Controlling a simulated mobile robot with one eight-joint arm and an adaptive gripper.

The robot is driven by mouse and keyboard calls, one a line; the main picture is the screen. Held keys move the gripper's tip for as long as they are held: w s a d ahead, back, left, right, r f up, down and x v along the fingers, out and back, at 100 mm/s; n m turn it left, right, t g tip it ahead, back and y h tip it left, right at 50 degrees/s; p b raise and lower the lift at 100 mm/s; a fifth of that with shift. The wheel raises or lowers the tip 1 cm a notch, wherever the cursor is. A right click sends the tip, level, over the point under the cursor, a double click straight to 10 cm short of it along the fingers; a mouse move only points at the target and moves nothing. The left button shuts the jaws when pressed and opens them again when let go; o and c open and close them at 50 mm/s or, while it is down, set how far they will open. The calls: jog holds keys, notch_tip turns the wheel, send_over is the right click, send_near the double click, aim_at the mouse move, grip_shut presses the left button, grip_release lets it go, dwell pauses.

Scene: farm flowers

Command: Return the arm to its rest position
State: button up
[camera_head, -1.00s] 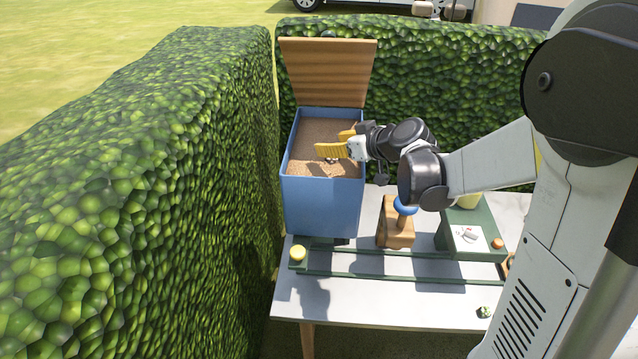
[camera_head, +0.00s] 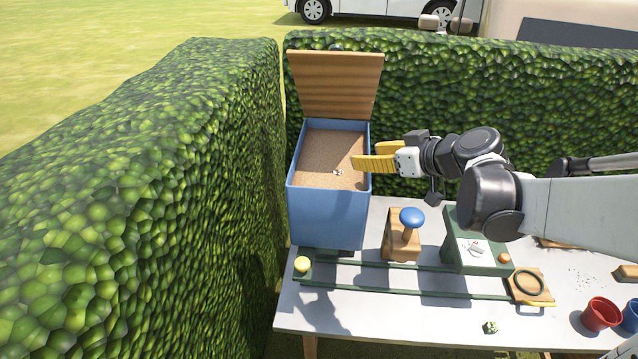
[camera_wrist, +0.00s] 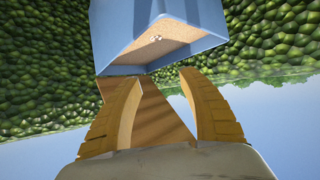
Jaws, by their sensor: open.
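My gripper (camera_head: 362,163) has yellow fingers and reaches in from the right, above the right rim of the blue bin (camera_head: 328,219). In the wrist view its two fingers (camera_wrist: 160,80) stand apart with nothing between them. The bin stands at the left of the table with its wooden lid (camera_head: 335,84) raised at the back. It is filled with brown grainy material (camera_head: 322,152), with a small whitish thing (camera_head: 338,172) lying on top. In the wrist view the bin (camera_wrist: 110,35) appears upside down beyond the fingertips.
On the table (camera_head: 400,310) stand a wooden block with a blue knob (camera_head: 411,217), a green box (camera_head: 460,250), a black ring on a board (camera_head: 528,284) and a red pot (camera_head: 600,314). Green rails run along the front. Hedges (camera_head: 150,190) close in the left and back.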

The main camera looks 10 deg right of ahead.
jog(key=shift+s, duration=0.1)
jog(key=s+a+f+m+g+h, duration=0.2)
jog(key=s+a+m+h, duration=0.1)
jog(key=s, duration=0.7)
jog(key=s+a+f+m+g+h, duration=0.2)
jog(key=s, duration=0.8)
notch_tip(320, 180, down, 15)
jog(key=b, duration=1.4)
jog(key=shift+s+d+h+b, duration=0.2)
jog(key=shift+h+b, duration=0.1)
jog(key=shift+b, duration=0.1)
jog(key=shift+f, duration=0.1)
jog(key=shift+c, duration=0.5)
